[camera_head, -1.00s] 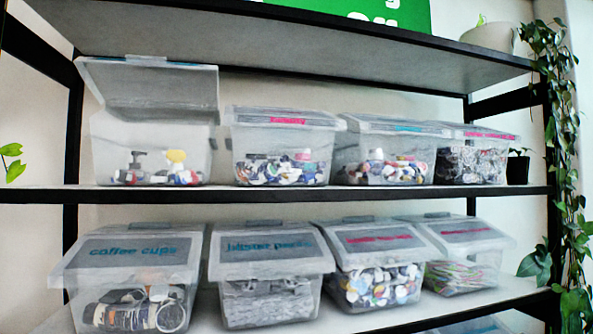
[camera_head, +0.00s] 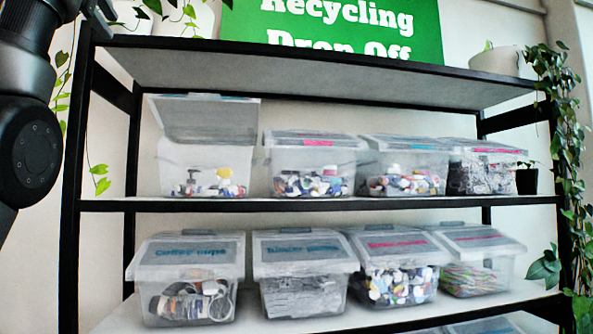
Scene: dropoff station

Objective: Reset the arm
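My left arm comes in at the left edge of the head view as a dark, rounded link, raised in front of the wall and beside the shelf's left post. Its gripper is outside the picture. My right arm and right gripper do not show at all. I see nothing held by either arm.
A black-framed shelf (camera_head: 330,205) stands ahead. The upper-left bin (camera_head: 205,155) has its lid raised; the other bins, such as the coffee cups bin (camera_head: 187,280), have lids down. A green recycling sign (camera_head: 345,25) and plants are above. A vine (camera_head: 567,150) hangs at right.

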